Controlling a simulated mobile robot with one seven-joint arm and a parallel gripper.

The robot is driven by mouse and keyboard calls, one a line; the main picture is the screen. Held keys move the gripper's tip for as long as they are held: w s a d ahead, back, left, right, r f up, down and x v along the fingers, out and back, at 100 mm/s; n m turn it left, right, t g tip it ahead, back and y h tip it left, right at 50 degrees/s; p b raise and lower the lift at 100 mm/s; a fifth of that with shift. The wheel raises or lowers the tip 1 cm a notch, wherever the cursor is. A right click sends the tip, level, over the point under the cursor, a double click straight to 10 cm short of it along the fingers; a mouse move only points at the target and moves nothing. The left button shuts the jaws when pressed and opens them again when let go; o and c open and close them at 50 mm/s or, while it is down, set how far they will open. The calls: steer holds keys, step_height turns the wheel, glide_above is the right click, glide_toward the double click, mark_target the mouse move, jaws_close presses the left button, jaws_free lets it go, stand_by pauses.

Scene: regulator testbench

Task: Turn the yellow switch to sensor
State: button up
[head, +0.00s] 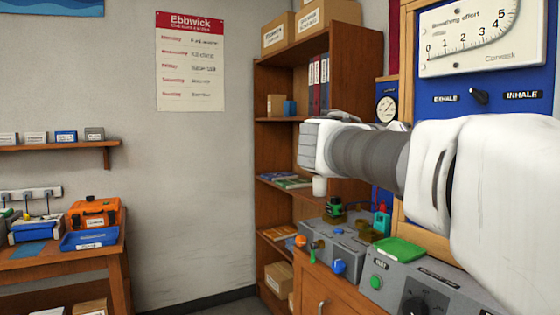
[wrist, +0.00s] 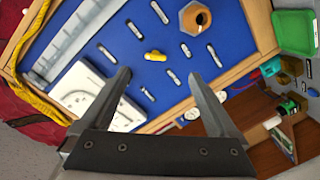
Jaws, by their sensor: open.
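The yellow switch (wrist: 155,56) shows in the wrist view as a small knob on a blue panel (wrist: 122,50). White label strips lie around it, too small to read, so I cannot tell which position it points to. My gripper (wrist: 159,74) is open and empty, with its two fingers spread below and to either side of the switch in the picture. The fingers appear apart from the panel. In the head view my arm stretches across the right side; the yellow switch does not show there.
A hexagonal fitting (wrist: 194,18), a white gauge (wrist: 98,95) and a yellow hose (wrist: 32,35) are around the panel. In the head view, a grey bench unit (head: 425,285) with a green tray (head: 398,250) stands below my arm. A bookcase (head: 280,150) stands behind.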

steer(key=w+d, duration=0.4)
steer(key=d, duration=0.3)
steer(key=w+d+r+h, duration=0.1)
steer(key=w+d, duration=0.3)
steer(key=d, duration=0.4)
steer(key=shift+w, duration=0.2)
steer(key=shift+d+r, duration=0.1)
steer(key=c, duration=1.4)
